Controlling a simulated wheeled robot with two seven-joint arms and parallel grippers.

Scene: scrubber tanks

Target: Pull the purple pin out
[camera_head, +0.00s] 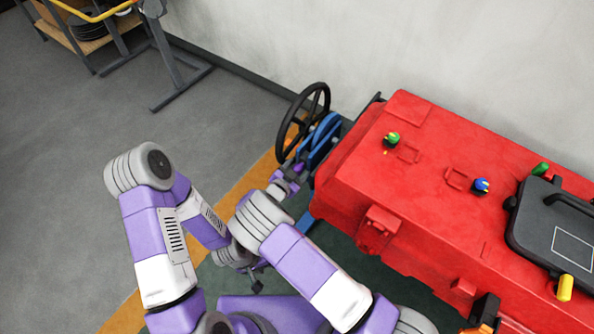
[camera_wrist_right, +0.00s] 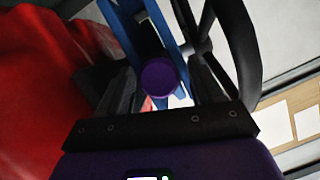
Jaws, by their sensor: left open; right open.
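The purple pin (camera_wrist_right: 158,76) shows its round head in the right wrist view, by the blue bracket (camera_wrist_right: 160,22). In the head view the pin (camera_head: 298,168) is a small purple spot low on the blue bracket (camera_head: 322,138), beside the red tank. My right gripper (camera_head: 291,180) is right at the pin. Its two dark fingers are open, one on each side of the pin head in the wrist view (camera_wrist_right: 162,82); I cannot tell whether they touch it. My left gripper (camera_head: 257,284) is open and empty, lower down and away from the pin.
A black handwheel (camera_head: 303,122) stands beside the bracket, close to my right gripper. The red tank (camera_head: 440,190) fills the right side, with small coloured knobs and a black lid (camera_head: 550,220) on top.

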